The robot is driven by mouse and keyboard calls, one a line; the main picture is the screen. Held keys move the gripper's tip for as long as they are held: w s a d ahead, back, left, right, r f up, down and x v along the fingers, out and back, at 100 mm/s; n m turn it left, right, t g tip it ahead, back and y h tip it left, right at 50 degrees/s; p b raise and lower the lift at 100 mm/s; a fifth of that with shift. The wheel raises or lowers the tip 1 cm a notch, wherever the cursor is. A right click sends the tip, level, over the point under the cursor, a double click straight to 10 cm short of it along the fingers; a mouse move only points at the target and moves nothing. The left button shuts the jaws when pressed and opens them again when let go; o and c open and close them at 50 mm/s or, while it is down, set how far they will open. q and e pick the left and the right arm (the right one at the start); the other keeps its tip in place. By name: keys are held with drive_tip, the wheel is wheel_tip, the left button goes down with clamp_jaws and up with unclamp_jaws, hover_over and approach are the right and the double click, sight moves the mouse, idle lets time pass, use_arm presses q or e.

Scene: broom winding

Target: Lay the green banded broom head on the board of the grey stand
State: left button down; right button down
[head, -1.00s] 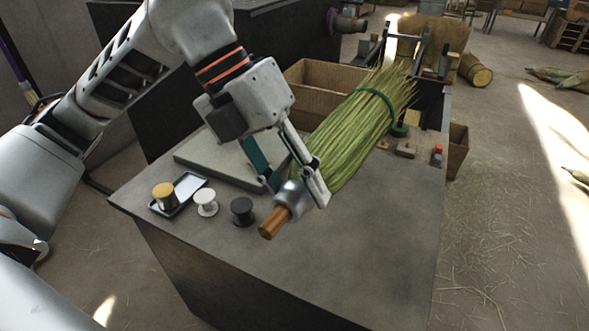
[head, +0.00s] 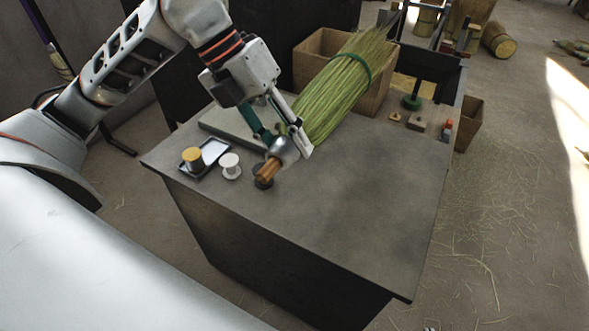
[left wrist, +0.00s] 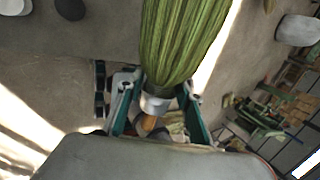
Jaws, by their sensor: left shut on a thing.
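The green banded broom head (head: 335,95) is a bundle of green bristles with a dark green band, a silver collar (head: 286,148) and a short wooden stub (head: 267,170). My left gripper (head: 290,147) is shut on it at the collar. The broom head is tilted, bristles toward the back right, and seems held above the table. It also shows in the left wrist view (left wrist: 185,40), with the gripper's fingers (left wrist: 157,107) on both sides of the collar. A dark grey stand with posts (head: 437,48) is at the table's back right; its board is not clear. My right gripper is not in view.
The grey table (head: 350,205) has bare room at front and right. A grey slab (head: 222,122), a tray with a gold spool (head: 193,158), a white spool (head: 230,165) and a partly hidden black spool (head: 258,182) are at left.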

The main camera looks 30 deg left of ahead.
use_arm(q)
wheel_tip(320, 180, down, 19)
drive_tip(key=shift+f+b, duration=0.1)
drive_tip(key=shift+b, duration=0.25)
drive_tip(key=shift+f, duration=0.1)
drive_tip(key=c, duration=1.4)
unclamp_jaws()
